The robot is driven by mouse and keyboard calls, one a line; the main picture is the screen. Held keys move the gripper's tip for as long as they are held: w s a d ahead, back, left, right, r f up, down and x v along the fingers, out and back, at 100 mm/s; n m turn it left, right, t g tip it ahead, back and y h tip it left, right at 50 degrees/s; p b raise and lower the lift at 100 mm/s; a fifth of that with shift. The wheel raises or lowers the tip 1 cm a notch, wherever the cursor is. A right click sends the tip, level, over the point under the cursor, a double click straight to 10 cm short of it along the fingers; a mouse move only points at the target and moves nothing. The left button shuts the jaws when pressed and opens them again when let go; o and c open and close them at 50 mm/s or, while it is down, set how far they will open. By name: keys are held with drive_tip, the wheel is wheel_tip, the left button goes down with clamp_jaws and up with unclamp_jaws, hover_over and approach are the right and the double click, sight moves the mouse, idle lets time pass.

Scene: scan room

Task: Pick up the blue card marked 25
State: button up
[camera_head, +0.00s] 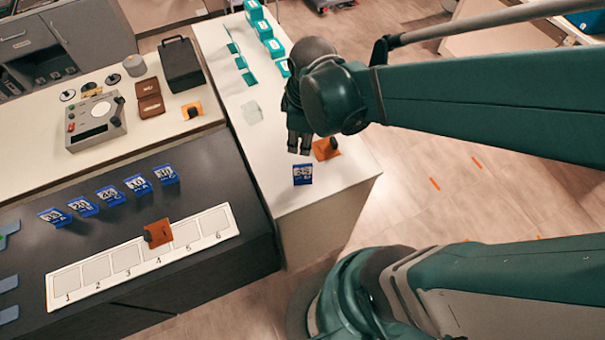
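Several blue cards with white markings stand in a row on the dark counter, among them cards at the row's left end (55,216), middle (111,195) and right end (166,174). Another blue card (302,174) stands alone on the white counter near its front end. The numbers are too small to read surely, so I cannot tell which card is marked 25. My gripper (299,150) points down just behind the lone card, its fingertips appearing apart from it. I see no card between the fingers, and their spacing is unclear.
An orange piece with a dark knob (327,149) lies right beside my gripper. A white strip with numbered spaces (68,281) lies on the dark counter, bearing another orange piece (158,233). Teal boxes (274,48) stand farther back on the white counter (270,150).

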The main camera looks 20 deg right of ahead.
sight(303, 165)
drive_tip(key=shift+s+f+n+g+p, duration=0.25)
drive_tip(key=shift+f+n+g, duration=0.2)
drive_tip(key=shift+f+n, duration=0.5)
drive_tip(key=shift+s+f+n+g+p, duration=0.25)
drive_tip(key=shift+f+n+g, duration=0.2)
drive_tip(key=shift+f+n, duration=0.5)
drive_tip(key=shift+f, duration=0.1)
drive_tip(key=shift+f, duration=1.2)
drive_tip(key=shift+f, duration=0.15)
drive_tip(key=shift+f+b, duration=0.45)
drive_tip(key=shift+f, duration=1.95)
clamp_jaws()
